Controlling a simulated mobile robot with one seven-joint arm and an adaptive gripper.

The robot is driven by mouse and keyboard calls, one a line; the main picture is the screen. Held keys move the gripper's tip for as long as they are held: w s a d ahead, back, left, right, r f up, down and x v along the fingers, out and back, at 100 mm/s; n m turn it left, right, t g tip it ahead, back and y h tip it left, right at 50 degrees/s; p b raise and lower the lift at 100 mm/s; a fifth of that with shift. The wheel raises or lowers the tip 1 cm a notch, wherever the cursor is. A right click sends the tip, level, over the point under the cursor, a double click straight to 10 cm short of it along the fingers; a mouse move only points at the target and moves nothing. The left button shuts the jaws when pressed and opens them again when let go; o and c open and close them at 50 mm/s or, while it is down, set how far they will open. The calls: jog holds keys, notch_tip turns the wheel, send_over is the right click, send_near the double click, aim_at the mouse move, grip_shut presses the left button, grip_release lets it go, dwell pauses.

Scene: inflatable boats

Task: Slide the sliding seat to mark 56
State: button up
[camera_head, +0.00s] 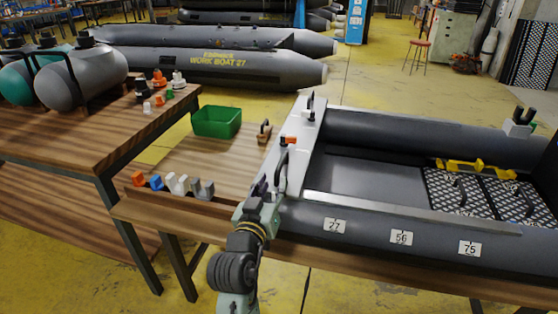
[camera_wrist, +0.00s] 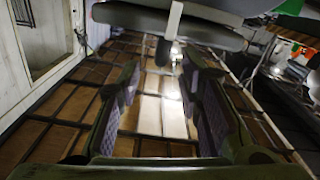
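The sliding seat (camera_head: 301,150) is a pale grey plank lying across the left part of the grey boat, with a dark upright handle (camera_head: 281,168) near its close end and another at its far end. It stands left of the mark 27 plate (camera_head: 334,226). The mark 56 plate (camera_head: 401,238) is on the near tube, to the right. My gripper (camera_head: 263,188) is by the seat's near end, close to the near handle; I cannot tell if they touch. In the wrist view my gripper (camera_wrist: 162,78) has its fingers apart, with nothing visibly clasped between them.
The mark 75 plate (camera_head: 469,248) is further right. Chequered panels (camera_head: 455,190) and a yellow part (camera_head: 474,168) lie in the boat's right end. A green bin (camera_head: 216,121) and small coloured fittings (camera_head: 176,184) stand on the table to the left. The boat floor beside the seat is clear.

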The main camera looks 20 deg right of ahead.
aim_at(278, 171)
jog(key=p+x, duration=0.2)
jog(key=x, duration=0.7)
jog(key=shift+c, duration=0.3)
grip_shut()
dwell(0.4)
